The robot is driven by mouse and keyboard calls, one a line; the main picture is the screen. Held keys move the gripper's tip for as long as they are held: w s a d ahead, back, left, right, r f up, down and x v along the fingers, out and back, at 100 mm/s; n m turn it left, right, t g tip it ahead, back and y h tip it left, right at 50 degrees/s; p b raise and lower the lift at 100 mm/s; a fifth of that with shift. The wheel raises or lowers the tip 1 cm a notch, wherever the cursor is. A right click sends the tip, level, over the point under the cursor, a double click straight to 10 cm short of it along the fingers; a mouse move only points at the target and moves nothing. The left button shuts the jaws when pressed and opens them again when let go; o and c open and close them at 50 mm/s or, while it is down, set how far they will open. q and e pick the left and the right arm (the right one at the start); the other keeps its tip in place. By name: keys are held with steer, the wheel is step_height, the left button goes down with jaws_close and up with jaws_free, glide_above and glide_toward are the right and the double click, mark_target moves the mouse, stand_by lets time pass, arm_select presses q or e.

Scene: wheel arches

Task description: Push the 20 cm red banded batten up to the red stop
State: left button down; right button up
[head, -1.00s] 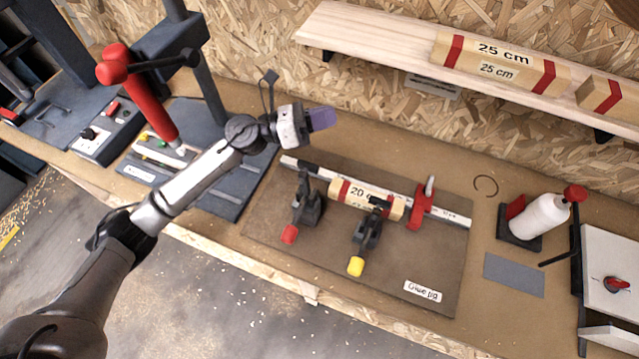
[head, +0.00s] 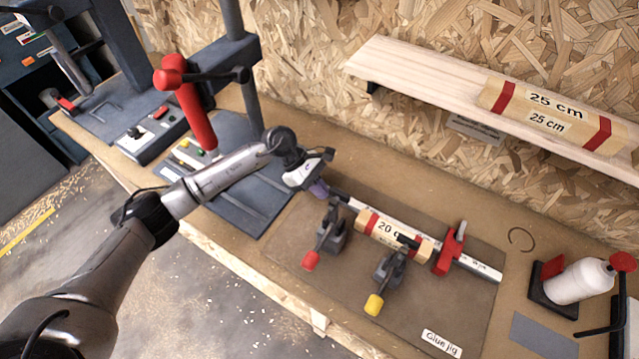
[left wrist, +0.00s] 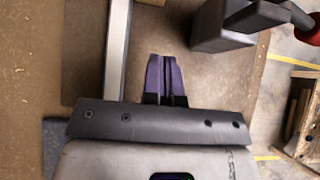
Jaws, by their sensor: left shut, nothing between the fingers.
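The 20 cm batten (head: 383,227), pale wood with red bands, lies along the light rail (head: 346,201) on the glue jig board. The red stop (head: 450,248) straddles the rail just past the batten's right end; I cannot tell whether they touch. My left gripper (head: 319,189) has purple fingers, shut and empty, near the rail's left end, left of the batten and apart from it. In the left wrist view the shut fingers (left wrist: 164,75) are beside the rail (left wrist: 117,45). My right gripper is not in view.
Two toggle clamps stand in front of the batten, one with a red tip (head: 311,260) and one with a yellow tip (head: 373,304). A shelf (head: 420,79) with a 25 cm batten (head: 545,112) is above.

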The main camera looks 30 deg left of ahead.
mark_target(358, 221)
arm_select(q)
steer(key=x, duration=0.5)
steer(key=shift+d, duration=0.1)
steer(key=d, duration=0.1)
steer(key=d+p, duration=0.1)
steer(key=d, duration=0.1)
steer(key=shift+f, duration=0.25)
steer(key=shift+d, duration=0.75)
steer(key=shift+d+f+b, duration=0.15)
steer(key=shift+d+b, duration=0.4)
steer(key=shift+d, duration=0.3)
steer(key=shift+w+d, duration=0.1)
steer(key=shift+d, duration=0.25)
steer(key=shift+a, duration=0.1)
